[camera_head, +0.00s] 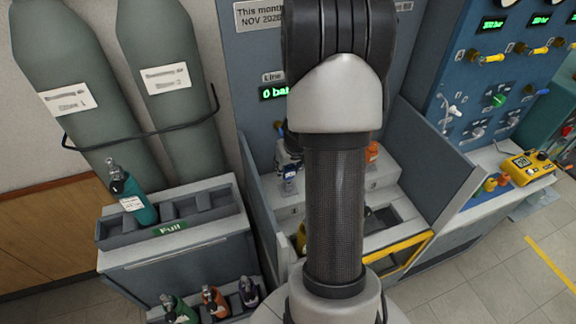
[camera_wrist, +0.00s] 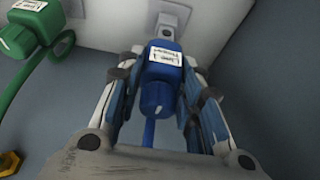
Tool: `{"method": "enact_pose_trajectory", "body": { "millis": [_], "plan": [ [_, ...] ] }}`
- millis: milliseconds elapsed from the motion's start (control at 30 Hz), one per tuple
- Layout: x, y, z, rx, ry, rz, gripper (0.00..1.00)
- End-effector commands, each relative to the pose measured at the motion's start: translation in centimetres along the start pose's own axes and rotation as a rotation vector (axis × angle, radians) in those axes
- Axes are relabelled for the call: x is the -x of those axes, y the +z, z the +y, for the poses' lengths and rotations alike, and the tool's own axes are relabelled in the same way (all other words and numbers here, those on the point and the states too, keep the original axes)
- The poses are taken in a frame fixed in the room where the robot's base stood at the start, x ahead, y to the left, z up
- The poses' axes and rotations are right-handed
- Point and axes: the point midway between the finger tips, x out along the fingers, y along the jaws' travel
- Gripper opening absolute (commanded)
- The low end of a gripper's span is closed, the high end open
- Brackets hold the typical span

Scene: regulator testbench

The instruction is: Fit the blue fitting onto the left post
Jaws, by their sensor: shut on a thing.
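In the head view the blue fitting (camera_head: 289,181) shows partly beside my arm, which hides most of my gripper and the bench middle.
A green fitting (camera_wrist: 19,38) with a green hose stands at left in the wrist view. A yellow part (camera_wrist: 9,163) lies below it. An orange fitting (camera_head: 372,152) is right of my arm. Bench side walls (camera_head: 437,160) flank the work area.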

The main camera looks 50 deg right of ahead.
Motion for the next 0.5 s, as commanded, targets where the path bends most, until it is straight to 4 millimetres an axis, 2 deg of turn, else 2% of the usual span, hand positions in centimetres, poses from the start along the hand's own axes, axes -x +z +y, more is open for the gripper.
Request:
{"method": "enact_pose_trajectory", "body": {
  "millis": [500],
  "plan": [
    [-0.71, 0.25, 0.01, 0.001, 0.0, 0.001, 0.01]
  ]
}}
